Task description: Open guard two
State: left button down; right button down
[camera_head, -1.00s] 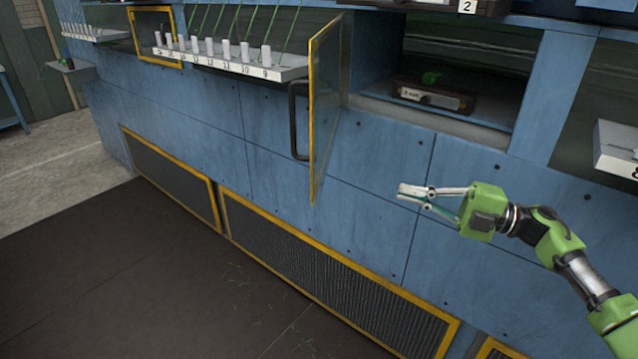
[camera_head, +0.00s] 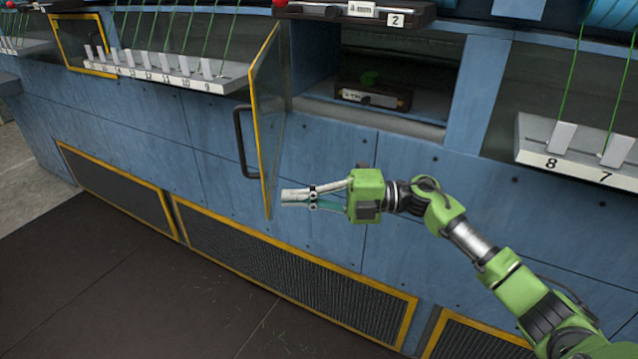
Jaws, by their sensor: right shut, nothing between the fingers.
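A clear guard door (camera_head: 268,105) with a yellow frame stands swung open, sticking out from the blue cabinet. Its dark handle (camera_head: 240,143) is on the left face of the door. The opening (camera_head: 400,85) to its right is uncovered, and a dark device (camera_head: 372,97) with a green bit on top sits inside. A label "2" (camera_head: 396,20) is on a unit above the opening. My right gripper (camera_head: 284,196) is shut and empty, its tips close to the lower right side of the door; I cannot tell whether they touch. My left gripper is out of view.
A numbered white rack (camera_head: 165,73) with green strands is left of the door. Another rack (camera_head: 575,160), marked 8 and 7, juts out at the right. A second yellow-framed guard (camera_head: 82,45) is far left. Dark floor (camera_head: 120,270) in front is clear.

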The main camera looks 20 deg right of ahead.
jog(key=shift+w+a, duration=0.25)
jog(key=shift+a, duration=0.35)
